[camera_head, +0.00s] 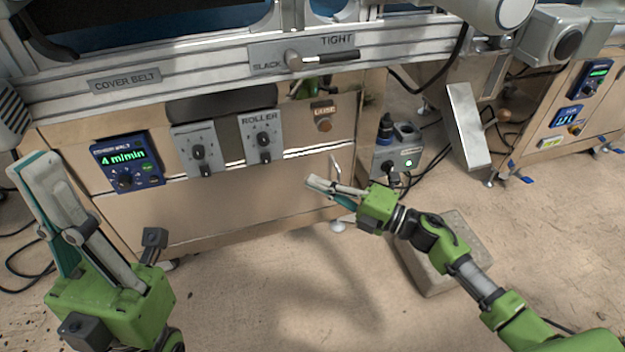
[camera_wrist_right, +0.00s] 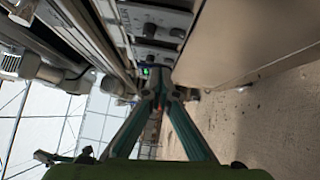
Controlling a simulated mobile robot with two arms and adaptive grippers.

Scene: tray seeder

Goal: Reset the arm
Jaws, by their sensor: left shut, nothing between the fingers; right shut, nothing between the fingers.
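My left gripper (camera_head: 38,170) is at the lower left in the head view, upright, with its fingers shut and empty. It is in front of the left part of the machine's panel. My right gripper (camera_head: 318,187) is near the middle, reaching in from the lower right. Its fingers are shut with nothing between them, in front of the lower metal panel (camera_head: 240,205). I cannot tell whether it touches the panel. In the right wrist view the teal fingers (camera_wrist_right: 160,98) come together at the tips.
The machine has a blue display (camera_head: 127,163) reading 4 m/min, two knob plates (camera_head: 262,138), and a TIGHT/SLACK lever (camera_head: 322,59). A grey box with a green light (camera_head: 398,158) stands right of it. A second machine (camera_head: 560,115) is at the far right. Open floor (camera_head: 300,300) lies in front.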

